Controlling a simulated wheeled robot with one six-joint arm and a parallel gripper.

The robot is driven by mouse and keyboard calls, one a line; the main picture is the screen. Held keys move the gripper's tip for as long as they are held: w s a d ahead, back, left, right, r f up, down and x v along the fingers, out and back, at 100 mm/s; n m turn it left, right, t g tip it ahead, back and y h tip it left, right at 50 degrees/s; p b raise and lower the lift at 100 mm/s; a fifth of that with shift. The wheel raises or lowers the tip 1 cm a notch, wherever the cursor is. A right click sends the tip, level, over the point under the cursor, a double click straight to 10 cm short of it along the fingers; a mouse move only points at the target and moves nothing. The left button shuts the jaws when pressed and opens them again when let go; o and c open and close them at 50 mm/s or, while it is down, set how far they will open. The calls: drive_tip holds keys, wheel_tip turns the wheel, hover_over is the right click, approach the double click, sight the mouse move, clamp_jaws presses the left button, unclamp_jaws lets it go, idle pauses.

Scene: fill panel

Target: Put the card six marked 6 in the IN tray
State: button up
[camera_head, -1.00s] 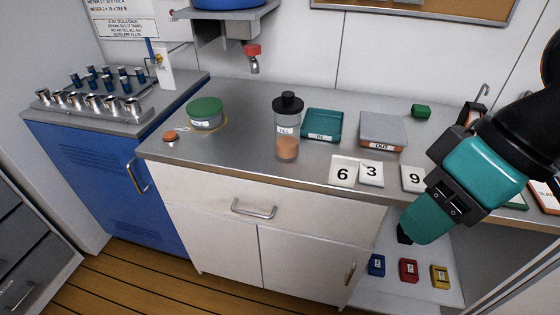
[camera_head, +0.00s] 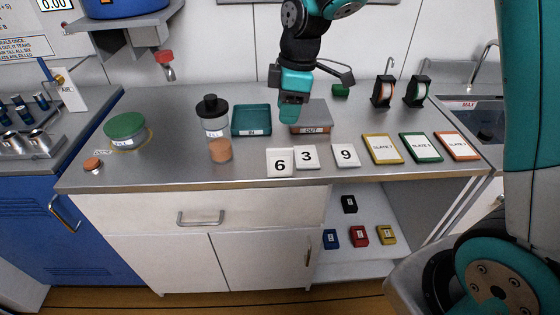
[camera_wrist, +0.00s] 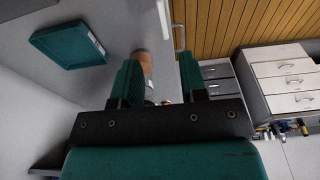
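The white card six (camera_head: 280,162), marked 6, lies on the counter near its front edge. It is just left of card 3 (camera_head: 306,157), and their edges meet or slightly overlap. The teal IN tray (camera_head: 251,120) sits behind and left of the cards and looks empty; a teal tray also shows at upper left in the wrist view (camera_wrist: 70,46). My gripper (camera_head: 288,118) hangs above the counter between the IN tray and the grey OUT tray (camera_head: 315,113), partly covering the latter. In the wrist view my fingers (camera_wrist: 160,80) are apart with nothing held between them.
Card 9 (camera_head: 345,155) lies right of card 3. A black-lidded jar (camera_head: 216,130) stands left of the IN tray, and a green-lidded tub (camera_head: 126,130) farther left. Three framed slates (camera_head: 420,147) lie at right. Small coloured boxes (camera_head: 358,235) sit on the shelf below.

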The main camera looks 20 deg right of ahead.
sight(280, 149)
drive_tip(key=f, duration=0.5)
drive_tip(key=a+f, duration=0.1)
drive_tip(key=f, duration=0.1)
drive_tip(key=shift+w+f+p, duration=0.1)
drive_tip(key=shift+f+p, duration=0.1)
drive_tip(key=shift+p, duration=0.15)
drive_tip(key=shift+a+f+p, duration=0.15)
drive_tip(key=shift+f+p, duration=0.05)
drive_tip(key=shift+f, duration=0.7)
drive_tip(key=shift+a+f+p, duration=0.2)
drive_tip(key=shift+f+p, duration=0.05)
drive_tip(key=shift+f, duration=0.65)
drive_tip(key=shift+a+f+p, duration=0.15)
drive_tip(key=shift+f+p, duration=0.05)
drive_tip(key=shift+f, duration=0.7)
clamp_jaws()
